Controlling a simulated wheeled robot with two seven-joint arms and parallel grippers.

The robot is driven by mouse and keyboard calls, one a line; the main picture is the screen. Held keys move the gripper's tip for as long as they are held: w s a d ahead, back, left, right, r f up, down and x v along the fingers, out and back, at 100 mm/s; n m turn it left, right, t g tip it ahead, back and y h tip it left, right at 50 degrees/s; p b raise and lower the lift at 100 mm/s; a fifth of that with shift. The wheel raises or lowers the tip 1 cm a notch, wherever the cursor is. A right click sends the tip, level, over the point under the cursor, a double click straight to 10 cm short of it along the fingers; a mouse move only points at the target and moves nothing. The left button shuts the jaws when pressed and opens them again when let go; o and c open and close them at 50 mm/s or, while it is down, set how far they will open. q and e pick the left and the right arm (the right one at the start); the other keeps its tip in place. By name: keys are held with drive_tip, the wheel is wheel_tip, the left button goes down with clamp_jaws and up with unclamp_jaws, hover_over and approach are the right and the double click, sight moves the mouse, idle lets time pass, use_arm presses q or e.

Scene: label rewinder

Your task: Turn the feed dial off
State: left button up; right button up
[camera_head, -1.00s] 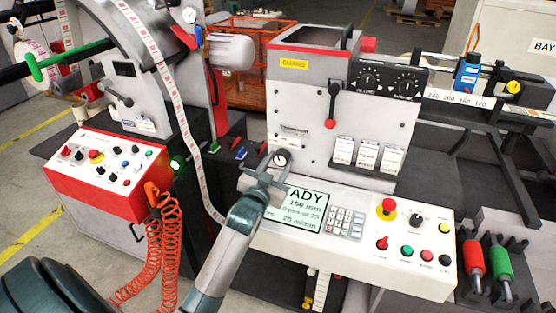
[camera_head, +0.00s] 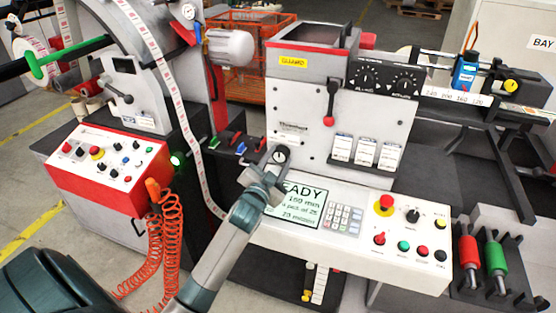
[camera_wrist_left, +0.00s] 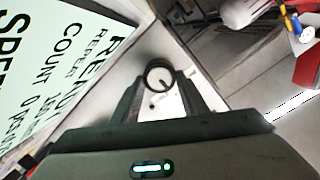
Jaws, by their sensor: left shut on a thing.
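The feed dial (camera_head: 280,155) is a round dark-rimmed knob with a pale face and a dark pointer mark. It sits at the lower left of the grey machine front, just left of the display. My left gripper (camera_head: 270,170) is at the dial, its arm coming up from below. In the left wrist view the dial (camera_wrist_left: 159,76) lies between the two fingertips (camera_wrist_left: 158,88), which are shut on it. The pointer line slants toward the lower right in that view. Markings beside the dial are too small to read. My right gripper is not in view.
The display (camera_head: 300,203) reading "READY" and a keypad (camera_head: 344,218) lie right of my left gripper. A red-tipped lever (camera_head: 330,105) hangs above. A red control box (camera_head: 108,160) with coiled orange hoses (camera_head: 163,235) stands left. A paper strip (camera_head: 196,150) runs close by.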

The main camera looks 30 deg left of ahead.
use_arm(q)
drive_tip(key=o, duration=1.1)
drive_tip(key=shift+s, duration=0.1)
drive_tip(key=b+v, duration=0.4)
drive_tip(key=v, duration=1.1)
drive_tip(key=shift+s+f, duration=0.2)
drive_tip(key=shift+s, duration=0.15)
drive_tip(key=shift+v, duration=0.8)
drive_tip(key=shift+r, duration=0.1)
